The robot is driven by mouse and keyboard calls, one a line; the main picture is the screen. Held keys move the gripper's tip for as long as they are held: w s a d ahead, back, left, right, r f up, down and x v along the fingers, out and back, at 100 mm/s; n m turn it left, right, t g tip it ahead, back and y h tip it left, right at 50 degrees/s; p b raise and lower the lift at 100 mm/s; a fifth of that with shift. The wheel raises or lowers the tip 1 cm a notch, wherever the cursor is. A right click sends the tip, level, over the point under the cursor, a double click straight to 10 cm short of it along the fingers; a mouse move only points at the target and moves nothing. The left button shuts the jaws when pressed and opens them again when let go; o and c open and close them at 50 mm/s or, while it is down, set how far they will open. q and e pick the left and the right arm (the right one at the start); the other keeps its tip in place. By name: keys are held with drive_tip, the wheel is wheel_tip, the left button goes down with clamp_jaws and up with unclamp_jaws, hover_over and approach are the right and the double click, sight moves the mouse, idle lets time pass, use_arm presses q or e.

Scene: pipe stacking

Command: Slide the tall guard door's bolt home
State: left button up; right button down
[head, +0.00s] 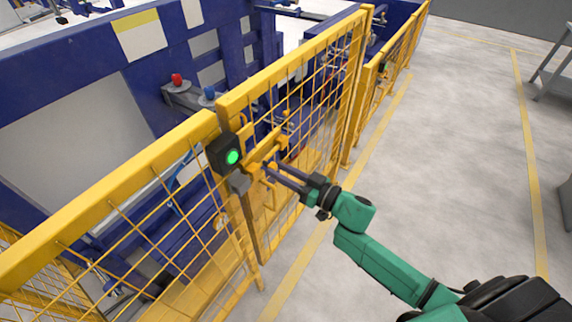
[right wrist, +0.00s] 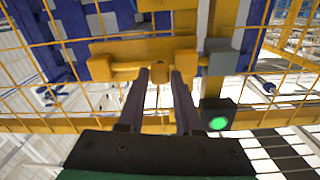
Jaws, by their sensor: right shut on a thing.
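The tall guard door (head: 318,75) is a yellow mesh panel in the middle of the head view, standing upright in line with the fence. Its yellow bolt (head: 264,152) sits on the door's edge near the post; it also shows in the right wrist view (right wrist: 112,68). My right gripper (head: 268,170) is at the bolt, its two dark fingers (right wrist: 160,75) shut on the bolt's handle. The fingers partly hide the handle. A grey catch block (right wrist: 218,62) is beside the bolt. I cannot tell how far the bolt reaches into it. My left gripper is out of view.
A black box with a lit green lamp (head: 232,157) is on the post beside the bolt. Yellow mesh fence (head: 110,200) runs to the left. Blue machinery (head: 95,120) stands behind the fence. Grey floor (head: 460,150) with yellow lines lies open to the right.

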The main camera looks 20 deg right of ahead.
drive_tip(key=shift+s+f, duration=0.15)
drive_tip(key=shift+f, duration=0.05)
drive_tip(key=c, duration=0.7)
unclamp_jaws()
drive_tip(key=shift+s+a+r, duration=0.1)
drive_tip(key=shift+a, duration=0.2)
drive_tip(key=shift+o, duration=0.6)
drive_tip(key=shift+a+r, duration=0.1)
drive_tip(key=shift+a, duration=0.05)
use_arm(q)
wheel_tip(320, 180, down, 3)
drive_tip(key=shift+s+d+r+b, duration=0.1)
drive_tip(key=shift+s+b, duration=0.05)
drive_tip(key=shift+b, duration=1.1)
use_arm(e)
drive_tip(key=v, duration=1.4)
drive_tip(key=shift+s+d, duration=0.2)
drive_tip(key=shift+d, duration=0.05)
drive_tip(key=shift+d, duration=0.1)
